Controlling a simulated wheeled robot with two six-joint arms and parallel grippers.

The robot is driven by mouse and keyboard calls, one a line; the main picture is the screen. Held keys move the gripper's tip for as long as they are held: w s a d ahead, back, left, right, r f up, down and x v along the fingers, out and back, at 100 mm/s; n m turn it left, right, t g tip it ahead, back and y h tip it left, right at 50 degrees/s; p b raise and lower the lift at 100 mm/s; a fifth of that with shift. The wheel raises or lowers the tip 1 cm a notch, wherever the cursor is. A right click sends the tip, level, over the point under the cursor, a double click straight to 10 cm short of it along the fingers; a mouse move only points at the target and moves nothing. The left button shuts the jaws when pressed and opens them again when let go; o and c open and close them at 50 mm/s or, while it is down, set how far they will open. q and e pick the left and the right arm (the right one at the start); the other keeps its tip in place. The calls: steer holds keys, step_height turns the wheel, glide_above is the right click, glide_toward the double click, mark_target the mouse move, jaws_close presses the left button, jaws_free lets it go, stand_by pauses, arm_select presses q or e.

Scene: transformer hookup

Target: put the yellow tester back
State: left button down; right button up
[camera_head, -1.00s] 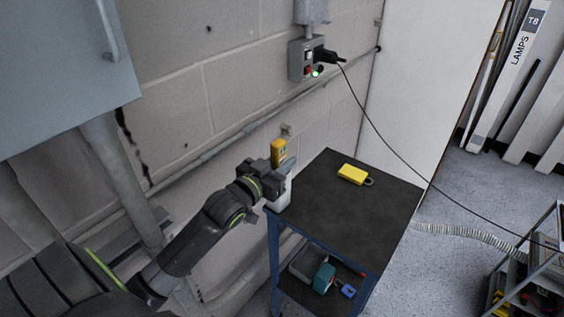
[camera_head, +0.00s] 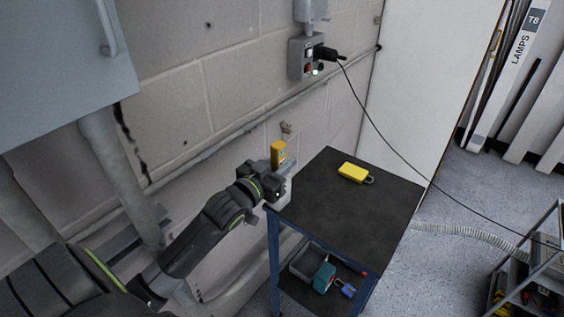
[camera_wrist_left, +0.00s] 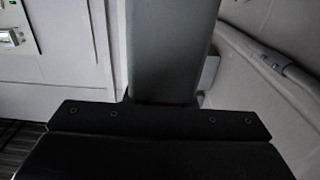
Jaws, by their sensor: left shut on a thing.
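The yellow tester (camera_head: 278,152) is upright at the left back corner of the dark-topped cart, near the wall. My left gripper (camera_head: 277,168) is shut on it, and the jaws hide its middle. Its yellow upper part stands above the jaws. A pale grey piece (camera_head: 284,189) shows just below the jaws at the cart corner; I cannot tell whether the tester sits in it. In the left wrist view a grey block (camera_wrist_left: 172,45) fills the middle, close in front of my dark gripper body. My right gripper is not in view.
A yellow padlock-like object (camera_head: 353,172) lies on the cart top (camera_head: 340,215), otherwise clear. A grey bin and small items are on the lower shelf. A black cable (camera_head: 390,145) runs from the wall switch box (camera_head: 302,60) across behind the cart. A pipe runs along the wall.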

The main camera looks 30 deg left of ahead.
arm_select(q)
steer(key=shift+f, duration=0.1)
steer(key=c, duration=1.1)
jaws_free()
steer(key=s, duration=0.5)
steer(key=s+a+p, duration=0.1)
steer(key=s, duration=1.1)
steer(key=shift+s+a, duration=0.15)
steer(key=shift+s, duration=0.05)
